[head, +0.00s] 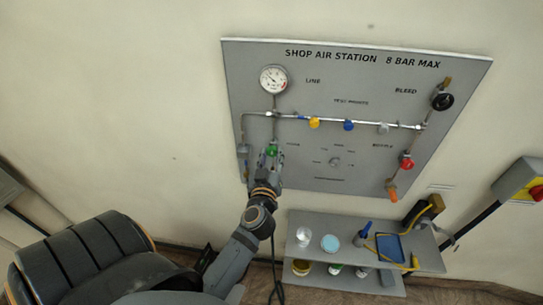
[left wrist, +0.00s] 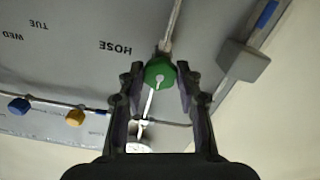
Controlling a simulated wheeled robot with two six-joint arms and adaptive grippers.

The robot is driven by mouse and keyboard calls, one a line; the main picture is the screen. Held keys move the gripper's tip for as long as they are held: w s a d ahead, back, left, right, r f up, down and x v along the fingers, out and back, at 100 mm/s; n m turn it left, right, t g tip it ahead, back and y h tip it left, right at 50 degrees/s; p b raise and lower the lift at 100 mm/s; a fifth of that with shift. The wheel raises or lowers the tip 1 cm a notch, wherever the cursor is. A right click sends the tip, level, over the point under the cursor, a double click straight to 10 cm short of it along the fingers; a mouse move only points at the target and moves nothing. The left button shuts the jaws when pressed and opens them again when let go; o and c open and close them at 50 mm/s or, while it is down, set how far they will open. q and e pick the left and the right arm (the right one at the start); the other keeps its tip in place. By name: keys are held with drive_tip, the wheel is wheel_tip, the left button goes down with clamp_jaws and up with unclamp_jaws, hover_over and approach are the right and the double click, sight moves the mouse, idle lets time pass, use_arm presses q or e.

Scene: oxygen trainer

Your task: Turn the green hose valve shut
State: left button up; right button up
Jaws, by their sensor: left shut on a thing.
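The green hose valve (head: 271,150) is a small green knob on the lower left of the grey wall panel (head: 240,75), below the round gauge. In the left wrist view the green knob (left wrist: 159,75), with a white mark on its face, lies between the two fingers of my left gripper (left wrist: 160,88), beside the word HOSE. My left gripper (head: 270,162) is shut on the knob in the head view, reaching up from below. The fingers hide part of the pipe under it. My right gripper is not in view.
The panel also carries a gauge (head: 273,79), a yellow knob (head: 314,123), a blue knob (head: 348,125), a red knob (head: 406,162) and a black knob (head: 442,101). A shelf (head: 300,218) with cups and tools stands below.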

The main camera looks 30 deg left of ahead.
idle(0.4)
use_arm(q)
drive_tip(key=o, duration=1.1)
drive_tip(key=shift+o, duration=0.2)
drive_tip(key=shift+r, duration=0.2)
wheel_tip(320, 180, up, 10)
drive_tip(key=shift+f, duration=0.25)
